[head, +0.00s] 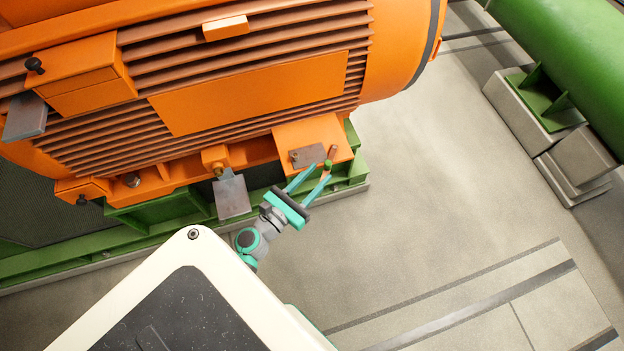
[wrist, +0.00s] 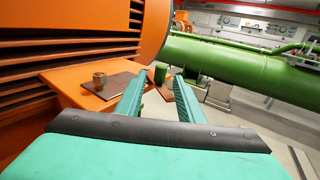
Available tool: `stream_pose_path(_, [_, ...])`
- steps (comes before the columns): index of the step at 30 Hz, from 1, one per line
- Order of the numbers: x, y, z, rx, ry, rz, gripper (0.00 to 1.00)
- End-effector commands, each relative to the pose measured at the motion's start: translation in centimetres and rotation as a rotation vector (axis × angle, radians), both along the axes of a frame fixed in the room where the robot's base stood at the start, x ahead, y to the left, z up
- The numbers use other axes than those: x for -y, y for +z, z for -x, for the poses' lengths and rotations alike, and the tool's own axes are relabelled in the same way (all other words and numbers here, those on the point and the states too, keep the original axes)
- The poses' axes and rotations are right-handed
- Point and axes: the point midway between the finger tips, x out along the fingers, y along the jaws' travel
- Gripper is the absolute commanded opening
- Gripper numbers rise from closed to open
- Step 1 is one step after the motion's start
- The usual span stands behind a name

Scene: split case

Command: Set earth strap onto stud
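The earth strap appears as a copper-brown strip (head: 333,152) with an upright green grip (head: 328,165), at the right edge of the motor's orange foot. My gripper (head: 321,173) is open, its teal fingers apart. In the wrist view the green grip (wrist: 160,74) stands between or just beyond the fingertips (wrist: 160,80), with gaps on both sides. What supports the strip is unclear. A short brass stud (wrist: 99,80) stands on a brown plate (wrist: 120,86) on the orange foot, left of the fingers. The plate also shows in the head view (head: 308,156).
The large orange motor (head: 250,95) with ribbed side rises just behind and left of the foot. A green base rail (head: 345,187) runs beneath. A grey plate (head: 232,197) juts out left of my gripper. A green pipe (head: 570,60) lies far right; floor between is clear.

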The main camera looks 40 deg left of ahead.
Motion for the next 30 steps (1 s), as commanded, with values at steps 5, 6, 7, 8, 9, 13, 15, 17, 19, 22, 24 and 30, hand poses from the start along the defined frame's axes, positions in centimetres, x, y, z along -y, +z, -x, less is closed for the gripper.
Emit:
stream_pose_path(5, [0.0,0.0,1.2,0.0,0.002,0.0,0.35])
stream_pose_path(6, [0.1,0.0,1.3,0.001,0.001,0.0,0.35])
stream_pose_path(7, [0.1,0.0,1.4,0.001,0.0,0.0,0.35])
stream_pose_path(8, [0.1,0.0,1.4,0.001,0.0,0.0,0.35])
stream_pose_path(9, [0.1,0.0,1.5,0.001,-0.001,0.0,0.35])
stream_pose_path(13, [0.1,0.0,1.5,0.001,-0.001,0.0,0.35])
stream_pose_path(15, [0.1,0.0,1.5,0.001,-0.001,0.0,0.35])
stream_pose_path(17, [0.2,0.0,1.5,0.001,-0.001,0.002,0.23])
stream_pose_path(19, [0.5,0.0,1.6,0.0,-0.004,0.027,0.06])
stream_pose_path(22, [1.8,0.1,2.4,0.002,-0.013,0.146,0.0])
stream_pose_path(24, [3.6,0.2,3.4,0.002,-0.025,0.304,0.0])
stream_pose_path(30, [11.0,0.7,7.8,-0.015,-0.031,1.021,0.0])
